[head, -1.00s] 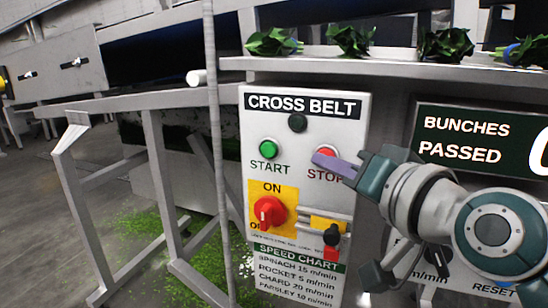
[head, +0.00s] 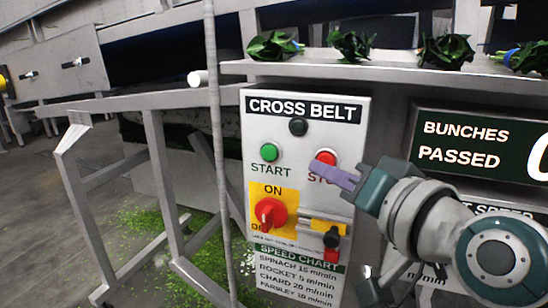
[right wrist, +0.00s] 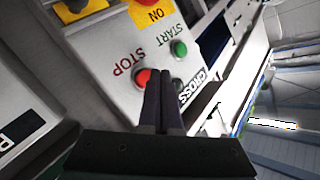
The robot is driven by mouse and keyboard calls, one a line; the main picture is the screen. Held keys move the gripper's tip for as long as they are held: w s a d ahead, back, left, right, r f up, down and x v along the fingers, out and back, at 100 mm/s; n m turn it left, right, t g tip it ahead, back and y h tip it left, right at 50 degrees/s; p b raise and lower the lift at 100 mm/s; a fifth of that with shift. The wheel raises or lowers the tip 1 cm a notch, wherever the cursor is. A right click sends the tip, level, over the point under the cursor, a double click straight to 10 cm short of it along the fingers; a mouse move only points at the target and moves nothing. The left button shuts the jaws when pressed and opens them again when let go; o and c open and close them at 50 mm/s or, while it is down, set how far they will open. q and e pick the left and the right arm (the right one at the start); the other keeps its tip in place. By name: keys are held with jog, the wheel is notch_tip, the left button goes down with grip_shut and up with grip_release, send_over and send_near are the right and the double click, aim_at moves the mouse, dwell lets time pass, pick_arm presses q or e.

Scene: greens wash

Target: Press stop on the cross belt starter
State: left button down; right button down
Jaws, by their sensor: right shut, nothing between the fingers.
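The cross belt starter (head: 347,125) is a pale box with a black "CROSS BELT" label. Its red stop button (head: 326,157) shows at the upper right of the panel, with the green start button (head: 268,152) to its left. My right gripper (head: 318,169) is shut and empty, its purple-grey fingertips just below the red button and over part of the STOP lettering. In the right wrist view the shut fingers (right wrist: 167,82) lie beside the red button (right wrist: 142,77); I cannot tell whether they touch the panel. My left gripper is not in view.
A red rotary switch (head: 270,212) on a yellow plate and a latch with a padlock (head: 331,238) sit below the buttons. A thin grey post (head: 217,150) stands left of the box. Several green bunches (head: 350,45) lie on the belt above.

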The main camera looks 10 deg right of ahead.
jog(key=s+a+p, duration=0.1)
jog(key=s, duration=0.1)
jog(key=s+a+p, duration=0.1)
jog(key=s, duration=0.1)
jog(key=shift+a+p, duration=0.35)
jog(key=shift+a, duration=0.05)
dwell(0.4)
jog(key=s+d+r+n+g+h+p, duration=0.1)
jog(key=s+d+r+n+g+p, duration=0.1)
jog(key=s+r+g+p, duration=0.45)
jog(key=s+d+r+n+g+h+p, duration=0.1)
jog(key=s+d+r+n+g+p, duration=0.15)
jog(key=s+p, duration=0.7)
jog(key=s+d+r+n+g+h+p, duration=0.1)
jog(key=s+r+n+g+p, duration=0.3)
jog(key=s+p, duration=0.35)
notch_tip(320, 180, up, 36)
jog(key=m+p, duration=0.1)
jog(key=p, duration=3.3)
jog(key=shift+s+t, duration=0.15)
jog(key=shift+t, duration=0.15)
